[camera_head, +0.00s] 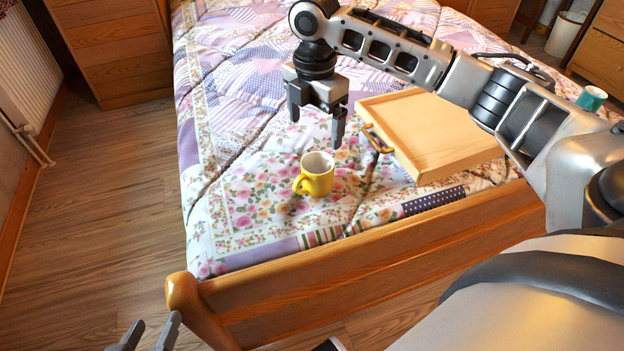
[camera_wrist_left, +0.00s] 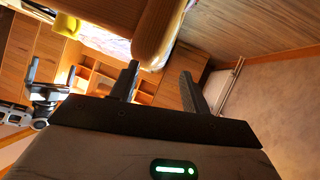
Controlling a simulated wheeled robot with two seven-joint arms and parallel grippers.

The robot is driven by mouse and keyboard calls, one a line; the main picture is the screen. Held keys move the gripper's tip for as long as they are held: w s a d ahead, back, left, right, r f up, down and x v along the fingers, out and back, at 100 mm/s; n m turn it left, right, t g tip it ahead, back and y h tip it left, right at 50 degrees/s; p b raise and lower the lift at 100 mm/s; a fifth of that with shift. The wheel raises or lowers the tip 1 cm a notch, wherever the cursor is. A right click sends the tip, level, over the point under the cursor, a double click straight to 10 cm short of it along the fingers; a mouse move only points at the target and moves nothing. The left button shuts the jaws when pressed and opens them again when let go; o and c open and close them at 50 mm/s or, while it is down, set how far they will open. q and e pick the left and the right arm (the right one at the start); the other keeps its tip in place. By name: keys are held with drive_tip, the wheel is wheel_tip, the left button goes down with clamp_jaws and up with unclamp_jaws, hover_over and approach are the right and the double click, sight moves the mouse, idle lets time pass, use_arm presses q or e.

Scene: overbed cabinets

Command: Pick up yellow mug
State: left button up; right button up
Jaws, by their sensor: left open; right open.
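The yellow mug (camera_head: 316,183) stands upright on the flowered quilt near the foot of the bed, its handle toward the lower left. My right gripper (camera_head: 316,128) hangs above the mug, pointing down, open and empty, with its fingers apart from the mug. My left gripper (camera_head: 150,337) is at the bottom left, beside the bed's corner post, open and empty. Its two spread fingers also show in the left wrist view (camera_wrist_left: 159,88). A small yellow patch near the bed in that view may be the mug; I cannot tell.
A wooden tray (camera_head: 430,128) with a handle lies on the bed right of the mug. A teal mug (camera_head: 591,98) is at the far right. The wooden footboard (camera_head: 380,260) rises before the quilt. Floor at the left is clear.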

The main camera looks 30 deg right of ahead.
drive_tip(key=b, duration=0.3)
approach(315, 172)
drive_tip(key=s+a, duration=0.1)
drive_tip(key=s+a+f, duration=0.1)
drive_tip(key=s, duration=0.1)
drive_tip(key=shift+s+a+f, duration=0.1)
drive_tip(key=shift+a+f, duration=0.1)
drive_tip(key=shift+f, duration=0.25)
drive_tip(key=f+b, duration=0.2)
drive_tip(key=f, duration=0.2)
drive_tip(key=shift+d+f+b, duration=0.3)
drive_tip(key=shift+f+b, duration=0.05)
drive_tip(key=shift+b, duration=0.05)
use_arm(q)
drive_tip(key=r, duration=0.1)
drive_tip(key=d+r+t+h, duration=0.1)
drive_tip(key=r+t+h, duration=0.1)
drive_tip(key=shift+w+d+r+n, duration=0.15)
drive_tip(key=shift+d+r+n, duration=0.05)
drive_tip(key=shift+d+n, duration=0.2)
use_arm(e)
drive_tip(key=shift+c, duration=0.3)
use_arm(q)
drive_tip(key=shift+t, duration=0.3)
use_arm(e)
drive_tip(key=shift+r, duration=0.1)
drive_tip(key=c, duration=1.1)
drive_tip(key=shift+r, duration=0.1)
drive_tip(key=shift+c, duration=0.2)
